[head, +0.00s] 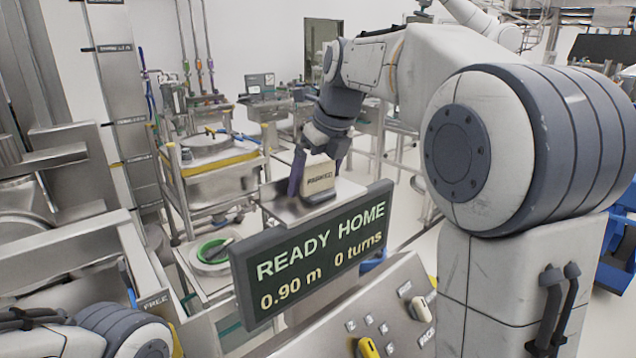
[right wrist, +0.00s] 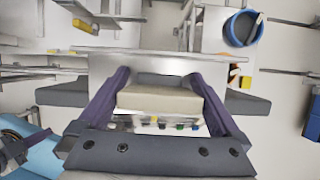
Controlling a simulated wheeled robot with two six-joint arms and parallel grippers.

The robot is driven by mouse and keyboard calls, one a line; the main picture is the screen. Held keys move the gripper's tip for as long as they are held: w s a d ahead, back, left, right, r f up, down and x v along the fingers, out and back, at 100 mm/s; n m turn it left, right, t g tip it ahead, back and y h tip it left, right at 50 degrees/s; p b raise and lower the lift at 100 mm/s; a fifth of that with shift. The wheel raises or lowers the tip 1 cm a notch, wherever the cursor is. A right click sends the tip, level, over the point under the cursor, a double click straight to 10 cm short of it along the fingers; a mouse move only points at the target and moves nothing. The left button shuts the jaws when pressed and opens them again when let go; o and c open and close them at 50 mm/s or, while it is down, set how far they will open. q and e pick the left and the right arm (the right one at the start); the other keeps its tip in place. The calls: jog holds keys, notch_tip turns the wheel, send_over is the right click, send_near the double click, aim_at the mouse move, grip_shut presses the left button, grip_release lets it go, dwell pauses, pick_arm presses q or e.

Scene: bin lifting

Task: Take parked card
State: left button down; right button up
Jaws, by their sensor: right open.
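The parked card is a thick beige block (head: 320,178) with small dark lettering, upright on a grey metal shelf (head: 278,208) behind the display. My right gripper (head: 316,184) reaches down over it from above, with one dark purple finger on each side. In the right wrist view the card (right wrist: 160,100) lies between the two fingers of the open right gripper (right wrist: 162,78), with narrow gaps beside it. The card's lower part is partly hidden in its holder. My left gripper is not in view.
A dark display (head: 315,250) reading "READY HOME 0.90 m 0 turns" stands just in front of the shelf. A green round dish (head: 212,250) is on the left. A blue bin (right wrist: 243,27) shows in the wrist view.

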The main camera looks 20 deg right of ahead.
jog(key=c, duration=1)
jog(key=shift+c, duration=0.2)
